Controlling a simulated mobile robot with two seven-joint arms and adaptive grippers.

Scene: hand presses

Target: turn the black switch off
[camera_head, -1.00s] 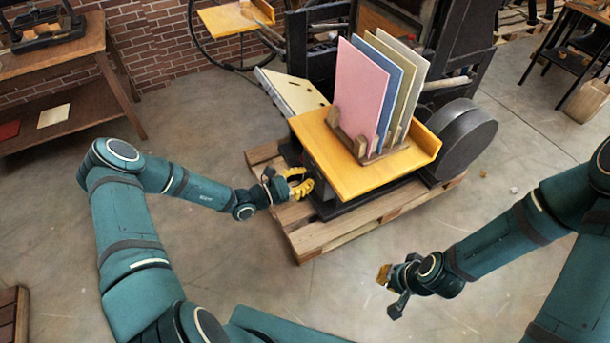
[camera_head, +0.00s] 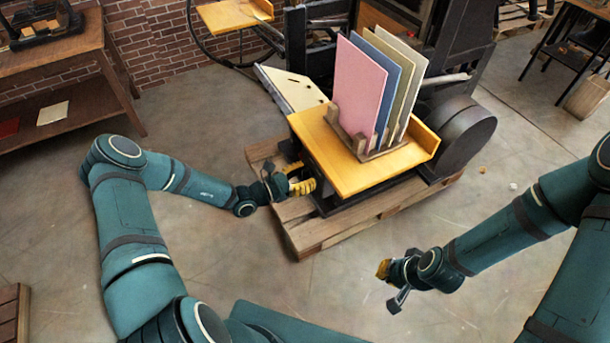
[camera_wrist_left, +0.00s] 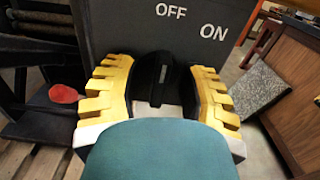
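The black switch (camera_wrist_left: 156,80) is a dark knob with a pale line on it, in the left wrist view. It sits on a dark panel (camera_wrist_left: 120,25) below the white words OFF and ON. My left gripper (camera_head: 303,181) is at the left side of the press, under the yellow table. In the wrist view its two yellow fingers (camera_wrist_left: 160,95) are apart, one on each side of the switch; firm contact cannot be made out. The switch is hidden in the head view. My right gripper (camera_head: 384,270) hangs over the bare floor, away from the press; its opening is unclear.
The yellow press table (camera_head: 355,178) carries a wooden rack with upright coloured boards (camera_head: 358,85). The press stands on a wooden pallet (camera_head: 330,228). A red round knob (camera_wrist_left: 63,93) is left of the fingers in the wrist view. The floor in front is clear.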

